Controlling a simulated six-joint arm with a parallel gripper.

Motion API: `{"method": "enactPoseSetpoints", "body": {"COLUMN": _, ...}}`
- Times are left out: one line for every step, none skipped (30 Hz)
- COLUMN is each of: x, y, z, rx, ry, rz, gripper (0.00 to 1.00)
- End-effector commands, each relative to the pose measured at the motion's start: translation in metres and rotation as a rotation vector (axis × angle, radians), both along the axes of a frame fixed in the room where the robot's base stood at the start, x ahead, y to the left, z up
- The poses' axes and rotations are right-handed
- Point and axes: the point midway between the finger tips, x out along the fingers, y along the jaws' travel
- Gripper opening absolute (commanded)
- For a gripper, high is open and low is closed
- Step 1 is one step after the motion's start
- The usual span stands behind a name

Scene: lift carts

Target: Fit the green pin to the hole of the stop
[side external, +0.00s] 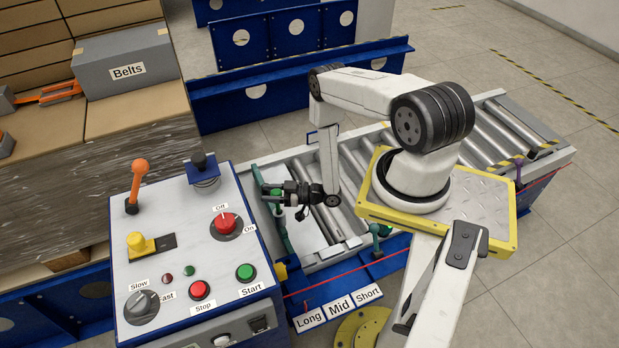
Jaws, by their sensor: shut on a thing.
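My gripper (270,192) is at the left end of the roller conveyor, pointing left. It is shut on a small green piece (277,191), which looks like the green pin; the fingers hide most of it. A long green bar (283,232) lies across that end of the conveyor, just under and beside the fingers, and may be the stop. I cannot make out its hole, or whether the held piece touches the bar. Another green part (377,238) stands at the conveyor's near side, above the labels.
A control box (185,260) with levers, knobs and buttons stands close left of my gripper. Labels Long, Mid and Short (339,305) sit on the blue near edge. Conveyor rollers (355,165) extend right. A grey Belts box (135,72) rests on stacked cartons at the left.

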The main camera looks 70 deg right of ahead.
Motion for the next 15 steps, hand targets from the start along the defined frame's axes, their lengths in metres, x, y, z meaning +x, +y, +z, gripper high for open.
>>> {"method": "enactPoseSetpoints", "body": {"x": 0.0, "y": 0.0, "z": -0.006, "rx": 0.0, "ry": 0.0, "rz": 0.0, "gripper": 0.0}}
{"method": "enactPoseSetpoints", "body": {"x": -0.001, "y": 0.0, "z": -0.009, "rx": 0.0, "ry": 0.0, "rz": 0.0, "gripper": 0.0}}
{"method": "enactPoseSetpoints", "body": {"x": -0.001, "y": 0.0, "z": -0.012, "rx": 0.0, "ry": 0.0, "rz": 0.0, "gripper": 0.0}}
{"method": "enactPoseSetpoints", "body": {"x": 0.0, "y": 0.0, "z": -0.014, "rx": 0.0, "ry": 0.0, "rz": 0.0, "gripper": 0.0}}
{"method": "enactPoseSetpoints", "body": {"x": -0.001, "y": 0.0, "z": -0.016, "rx": 0.001, "ry": 0.0, "rz": 0.0, "gripper": 0.0}}
{"method": "enactPoseSetpoints", "body": {"x": 0.0, "y": 0.0, "z": -0.018, "rx": 0.001, "ry": 0.0, "rz": 0.0, "gripper": 0.0}}
{"method": "enactPoseSetpoints", "body": {"x": 0.0, "y": 0.0, "z": -0.019, "rx": 0.0, "ry": 0.0, "rz": 0.0, "gripper": 0.0}}
{"method": "enactPoseSetpoints", "body": {"x": 0.0, "y": 0.0, "z": -0.02, "rx": 0.0, "ry": 0.0, "rz": 0.0, "gripper": 0.0}}
{"method": "enactPoseSetpoints", "body": {"x": 0.0, "y": 0.0, "z": -0.02, "rx": 0.0, "ry": 0.0, "rz": 0.0, "gripper": 0.0}}
{"method": "enactPoseSetpoints", "body": {"x": 0.0, "y": 0.0, "z": -0.021, "rx": 0.0, "ry": 0.0, "rz": 0.0, "gripper": 0.0}}
{"method": "enactPoseSetpoints", "body": {"x": 0.0, "y": 0.0, "z": -0.021, "rx": 0.0, "ry": 0.0, "rz": 0.0, "gripper": 0.0}}
{"method": "enactPoseSetpoints", "body": {"x": 0.0, "y": 0.0, "z": -0.021, "rx": 0.0, "ry": 0.0, "rz": 0.0, "gripper": 0.0}}
{"method": "enactPoseSetpoints", "body": {"x": 0.0, "y": 0.0, "z": -0.021, "rx": 0.0, "ry": 0.0, "rz": 0.0, "gripper": 0.0}}
{"method": "enactPoseSetpoints", "body": {"x": 0.0, "y": 0.0, "z": -0.021, "rx": 0.0, "ry": 0.0, "rz": 0.0, "gripper": 0.0}}
{"method": "enactPoseSetpoints", "body": {"x": 0.0, "y": 0.0, "z": -0.022, "rx": 0.0, "ry": 0.0, "rz": 0.0, "gripper": 0.0}}
